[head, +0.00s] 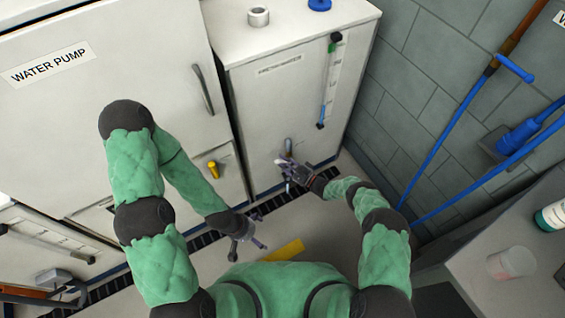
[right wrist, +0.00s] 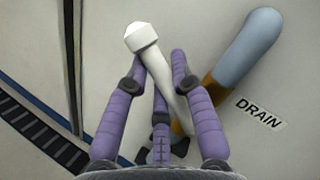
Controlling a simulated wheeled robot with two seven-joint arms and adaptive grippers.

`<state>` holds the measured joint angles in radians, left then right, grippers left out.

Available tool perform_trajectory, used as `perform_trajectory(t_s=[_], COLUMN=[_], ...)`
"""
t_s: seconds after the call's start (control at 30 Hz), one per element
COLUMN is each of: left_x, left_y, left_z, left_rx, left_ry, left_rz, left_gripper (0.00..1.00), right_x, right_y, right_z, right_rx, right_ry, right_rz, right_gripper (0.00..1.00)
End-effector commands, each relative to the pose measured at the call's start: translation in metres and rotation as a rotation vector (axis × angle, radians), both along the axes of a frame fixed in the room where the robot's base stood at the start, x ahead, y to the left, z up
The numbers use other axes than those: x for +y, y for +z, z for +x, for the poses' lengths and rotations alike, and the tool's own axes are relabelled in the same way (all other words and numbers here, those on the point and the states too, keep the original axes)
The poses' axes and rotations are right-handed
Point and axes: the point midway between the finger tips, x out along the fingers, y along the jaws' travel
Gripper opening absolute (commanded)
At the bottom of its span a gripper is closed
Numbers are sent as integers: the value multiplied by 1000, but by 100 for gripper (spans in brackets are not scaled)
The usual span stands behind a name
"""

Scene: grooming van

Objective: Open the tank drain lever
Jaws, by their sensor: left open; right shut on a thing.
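The freshwater tank (head: 265,110) is a white cabinet in the middle of the head view. In the right wrist view a pale lever (right wrist: 174,98) with a faceted white end (right wrist: 141,34) slants across a brass-coloured stem (right wrist: 213,92), beside the DRAIN label (right wrist: 261,113). My right gripper (head: 287,168) is at the tank's lower front. Its purple fingers (right wrist: 160,68) are shut on the lever, one on each side. The lever's lower end is partly hidden by the fingers. My left gripper (head: 247,232) is open and empty, low over the floor.
A blue-grey rounded part (right wrist: 249,45) joins the brass stem close to the right fingers. The water pump cabinet (head: 110,110), with a yellow handle (head: 213,169), stands left of the tank. A dark floor grate (head: 207,240) runs below.

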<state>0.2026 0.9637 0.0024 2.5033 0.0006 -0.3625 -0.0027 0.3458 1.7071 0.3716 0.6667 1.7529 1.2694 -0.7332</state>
Motion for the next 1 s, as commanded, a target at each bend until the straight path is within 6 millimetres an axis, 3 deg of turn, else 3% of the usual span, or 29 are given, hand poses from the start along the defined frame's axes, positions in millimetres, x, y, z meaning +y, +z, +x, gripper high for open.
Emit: perform_trajectory(t_s=[0.27,0.3,0.37,0.77,1.0], left_x=[0,0,0,0,0], left_y=[0,0,0,0,0], left_z=[0,0,0,0,0], left_rx=[0,0,0,0,0], left_ry=[0,0,0,0,0], left_rz=[0,0,0,0,0], left_gripper=[99,99,99,99,99], right_x=[0,0,0,-3,-32], right_y=[-1,-1,-1,-1,-3], right_z=[0,0,0,-2,-20], right_rx=[3,2,2,1,2], right_ry=[-2,-2,-1,-2,-5], right_rz=[-1,-1,-1,-1,-1], right_gripper=[0,35,50,50,50])
